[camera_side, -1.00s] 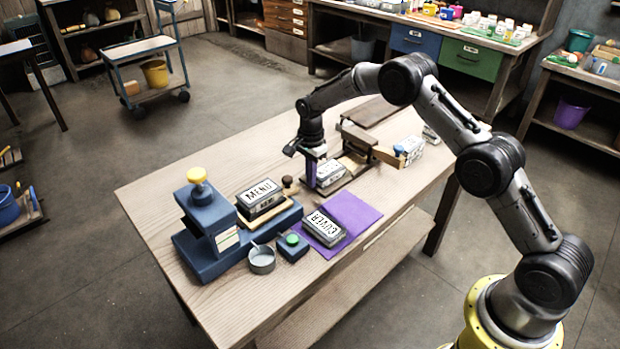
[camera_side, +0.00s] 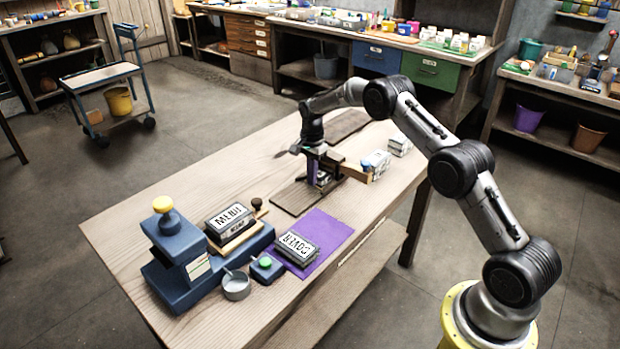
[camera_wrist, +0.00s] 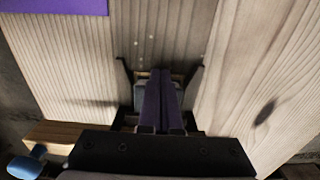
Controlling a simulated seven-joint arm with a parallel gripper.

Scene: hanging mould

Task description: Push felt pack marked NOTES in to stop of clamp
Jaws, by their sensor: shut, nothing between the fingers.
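The clamp (camera_side: 333,161) stands at the far part of the bench, with a dark base board (camera_side: 292,200) reaching out in front of it. My gripper (camera_side: 313,182) is at the clamp's mouth, pointing down, its purple fingers shut and empty. In the wrist view the shut fingers (camera_wrist: 160,88) lie between two dark side rails of the clamp. The felt pack is mostly hidden behind the fingers; a small pale part (camera_side: 324,178) shows beside them. Its NOTES marking cannot be read. I cannot tell whether it touches the stop.
A wooden handle (camera_side: 354,173) sticks out right of the clamp, near small boxes (camera_side: 376,163). A COVER pack (camera_side: 296,248) lies on a purple mat (camera_side: 334,231). A MENU pack (camera_side: 229,217) sits by the blue press (camera_side: 181,254). The front-right bench is clear.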

